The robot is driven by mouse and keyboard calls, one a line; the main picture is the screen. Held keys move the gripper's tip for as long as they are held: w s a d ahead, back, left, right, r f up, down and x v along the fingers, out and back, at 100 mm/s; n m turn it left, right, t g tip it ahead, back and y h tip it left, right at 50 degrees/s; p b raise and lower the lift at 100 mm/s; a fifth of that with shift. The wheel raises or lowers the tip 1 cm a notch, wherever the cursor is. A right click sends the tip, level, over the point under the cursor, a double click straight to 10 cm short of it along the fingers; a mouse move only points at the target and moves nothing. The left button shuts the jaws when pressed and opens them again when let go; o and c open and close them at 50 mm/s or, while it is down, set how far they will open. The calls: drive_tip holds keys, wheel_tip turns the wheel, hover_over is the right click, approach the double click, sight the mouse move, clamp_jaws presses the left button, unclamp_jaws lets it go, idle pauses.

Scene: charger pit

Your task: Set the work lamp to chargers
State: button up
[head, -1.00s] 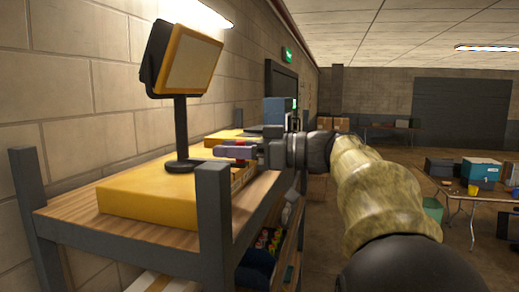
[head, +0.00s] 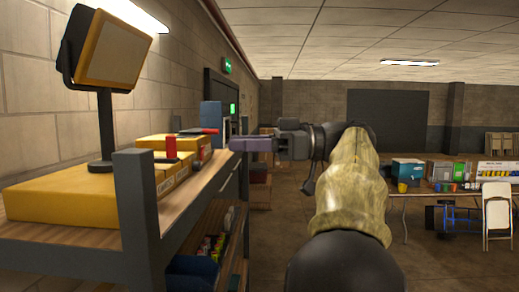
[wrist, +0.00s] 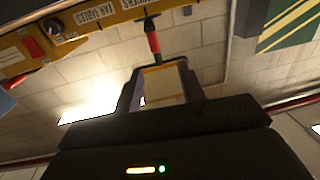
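The work lamp (head: 105,50) has a yellow-framed, pale panel on a black stem, standing on a yellow case at the left of the head view. The panel faces right. It also shows upside down in the wrist view (wrist: 163,84), partly hidden by dark gripper parts. My gripper (head: 236,145) points left, well right of the lamp stem and not touching it. I see nothing clearly held. Which items are the chargers is not clear.
A yellow case (head: 60,200) lies on the shelf, whose grey corner post (head: 135,215) rises in front. A table (head: 440,192) with boxes and a white chair (head: 496,210) are far right.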

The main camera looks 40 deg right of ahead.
drive_tip(key=shift+v, duration=1.2)
